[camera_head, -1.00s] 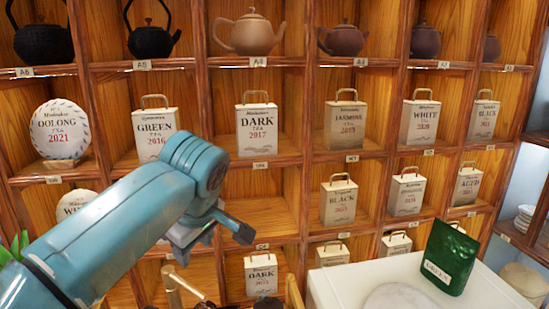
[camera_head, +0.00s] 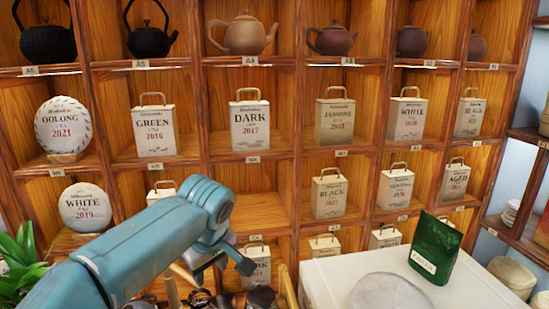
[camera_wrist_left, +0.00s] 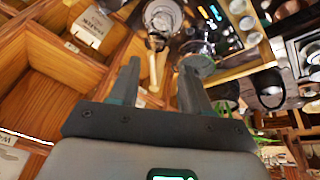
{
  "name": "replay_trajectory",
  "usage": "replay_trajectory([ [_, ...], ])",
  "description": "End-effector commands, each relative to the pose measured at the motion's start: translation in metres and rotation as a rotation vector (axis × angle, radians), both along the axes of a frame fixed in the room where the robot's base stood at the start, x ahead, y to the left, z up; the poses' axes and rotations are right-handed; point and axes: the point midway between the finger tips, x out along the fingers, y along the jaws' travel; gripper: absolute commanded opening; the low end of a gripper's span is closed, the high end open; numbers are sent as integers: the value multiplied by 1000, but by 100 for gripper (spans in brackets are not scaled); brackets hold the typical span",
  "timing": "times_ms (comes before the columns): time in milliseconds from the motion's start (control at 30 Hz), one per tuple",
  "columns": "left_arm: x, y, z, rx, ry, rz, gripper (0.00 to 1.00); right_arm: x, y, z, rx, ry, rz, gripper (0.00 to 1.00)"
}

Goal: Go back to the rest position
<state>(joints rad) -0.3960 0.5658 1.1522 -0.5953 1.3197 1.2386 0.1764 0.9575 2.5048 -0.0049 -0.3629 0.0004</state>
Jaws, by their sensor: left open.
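My left arm (camera_head: 165,235) comes in from the lower left of the head view, in front of the lower shelves. Its wrist end hangs before the lower compartments, and the fingers are mostly hidden there. In the left wrist view my left gripper (camera_wrist_left: 158,80) has its two fingers well apart with nothing held between them. My right gripper is in neither view.
A wooden shelf (camera_head: 292,150) holds tea tins, round tea cakes and teapots. A green pouch (camera_head: 435,250) and a pale round cake (camera_head: 390,292) are on a white surface (camera_head: 480,285) at lower right. A plant (camera_head: 22,255) stands at lower left.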

Motion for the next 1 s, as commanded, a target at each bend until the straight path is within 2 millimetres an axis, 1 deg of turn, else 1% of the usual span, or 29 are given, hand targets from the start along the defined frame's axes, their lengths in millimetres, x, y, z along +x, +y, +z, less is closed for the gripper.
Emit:
replay_trajectory([
  [33, 2, -2, -19, -1, 22, -34, 47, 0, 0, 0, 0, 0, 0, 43],
  [167, 4, -9, -70, -22, 73, -149, 47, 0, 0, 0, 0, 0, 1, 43],
  [233, 2, -14, -104, -41, 102, -217, 47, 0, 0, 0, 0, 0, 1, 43],
  [267, -1, -15, -121, -51, 117, -250, 47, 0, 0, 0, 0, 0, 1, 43],
  [367, -17, -22, -187, -107, 171, -367, 47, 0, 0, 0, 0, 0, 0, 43],
  [400, -29, -24, -218, -139, 191, -417, 47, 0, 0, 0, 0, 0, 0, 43],
  [467, -52, -26, -263, -193, 216, -484, 47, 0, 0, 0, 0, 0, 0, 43],
  [500, -70, -27, -291, -229, 226, -522, 47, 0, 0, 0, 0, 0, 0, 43],
  [567, -99, -28, -327, -276, 233, -565, 47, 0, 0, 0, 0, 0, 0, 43],
  [600, -119, -28, -346, -304, 234, -586, 47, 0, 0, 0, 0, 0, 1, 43],
  [667, -148, -27, -370, -335, 233, -607, 47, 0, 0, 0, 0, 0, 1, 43],
  [700, -167, -25, -383, -351, 231, -617, 47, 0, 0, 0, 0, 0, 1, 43],
  [767, -195, -23, -398, -365, 229, -626, 47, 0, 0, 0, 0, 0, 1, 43],
  [800, -214, -21, -406, -372, 229, -631, 47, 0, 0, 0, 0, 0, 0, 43],
  [867, -240, -17, -415, -373, 228, -637, 47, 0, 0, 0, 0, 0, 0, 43],
  [900, -257, -15, -420, -371, 230, -640, 47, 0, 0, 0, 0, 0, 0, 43],
  [967, -283, -11, -424, -364, 235, -644, 47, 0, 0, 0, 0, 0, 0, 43],
  [1000, -290, -9, -436, -355, 231, -650, 47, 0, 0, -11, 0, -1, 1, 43],
])
